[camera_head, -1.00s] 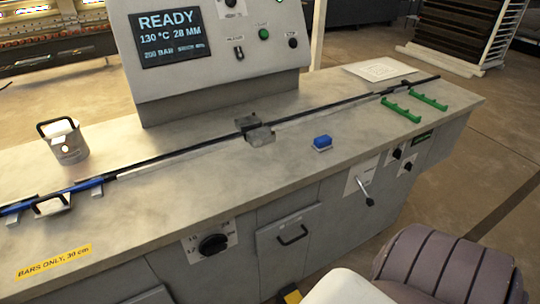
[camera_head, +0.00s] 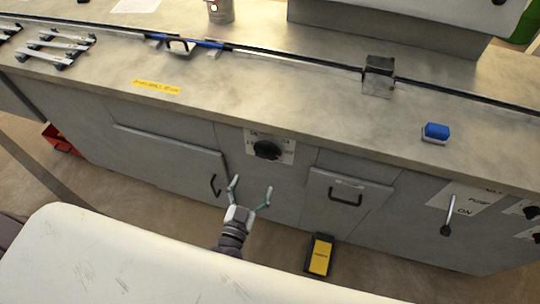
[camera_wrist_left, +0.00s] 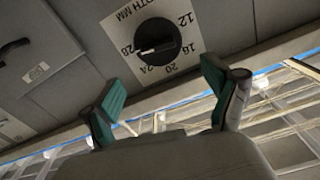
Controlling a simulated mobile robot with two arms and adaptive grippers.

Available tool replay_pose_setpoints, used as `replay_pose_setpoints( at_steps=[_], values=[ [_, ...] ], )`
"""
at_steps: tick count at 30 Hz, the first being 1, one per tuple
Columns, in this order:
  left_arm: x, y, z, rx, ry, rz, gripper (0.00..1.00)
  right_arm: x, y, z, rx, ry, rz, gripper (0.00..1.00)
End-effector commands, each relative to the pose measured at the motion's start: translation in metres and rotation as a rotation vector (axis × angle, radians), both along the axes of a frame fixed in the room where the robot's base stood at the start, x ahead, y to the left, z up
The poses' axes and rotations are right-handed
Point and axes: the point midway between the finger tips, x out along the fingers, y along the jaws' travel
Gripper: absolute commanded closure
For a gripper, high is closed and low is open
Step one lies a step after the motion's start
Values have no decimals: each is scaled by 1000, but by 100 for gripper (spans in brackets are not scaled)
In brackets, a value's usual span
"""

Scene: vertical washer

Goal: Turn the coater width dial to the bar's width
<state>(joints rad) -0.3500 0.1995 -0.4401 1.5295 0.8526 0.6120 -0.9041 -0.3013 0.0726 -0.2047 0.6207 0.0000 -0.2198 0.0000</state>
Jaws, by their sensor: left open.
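The width dial (camera_head: 267,150) is a black knob on a white plate in the bench's front face. In the left wrist view the dial (camera_wrist_left: 158,40) shows close up, with numbers around it and "MM" lettering; a pale mark on the knob seems to point left, towards 28. My left gripper (camera_head: 251,186) is open and empty, just below the dial and apart from it. Its two green fingers (camera_wrist_left: 162,80) show in the wrist view, spread below the dial. Several metal bars (camera_head: 58,46) lie at the bench's left end. My right gripper is out of view.
A cabinet door (camera_head: 170,162) is left of the dial; a drawer (camera_head: 345,198) is right of it. A lever (camera_head: 448,215) sits further right. A yellow-and-black box (camera_head: 319,256) stands below. A black rail (camera_head: 300,58) runs along the bench top past a metal block (camera_head: 379,77).

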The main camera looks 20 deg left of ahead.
Motion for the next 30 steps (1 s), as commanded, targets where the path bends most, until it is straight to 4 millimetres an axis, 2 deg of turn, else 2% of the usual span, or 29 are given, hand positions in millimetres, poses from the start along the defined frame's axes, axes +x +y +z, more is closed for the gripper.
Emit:
replay_pose_setpoints(
  at_steps=[3, 9, 15, 20, 28, 30],
  values=[
    [28, -2, 2, 1, -3, -1, 12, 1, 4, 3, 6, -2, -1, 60],
    [69, -3, 1, 0, -2, -1, 12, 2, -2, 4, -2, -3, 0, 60],
    [96, -4, 0, 0, 0, -2, 12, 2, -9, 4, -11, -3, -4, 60],
    [104, -5, 0, -1, 2, -3, 12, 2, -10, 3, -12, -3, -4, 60],
    [105, -5, 0, -1, 2, -2, 12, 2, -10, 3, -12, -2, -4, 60],
    [105, -5, 0, -1, 1, -2, 24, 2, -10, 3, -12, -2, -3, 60]
  ],
)
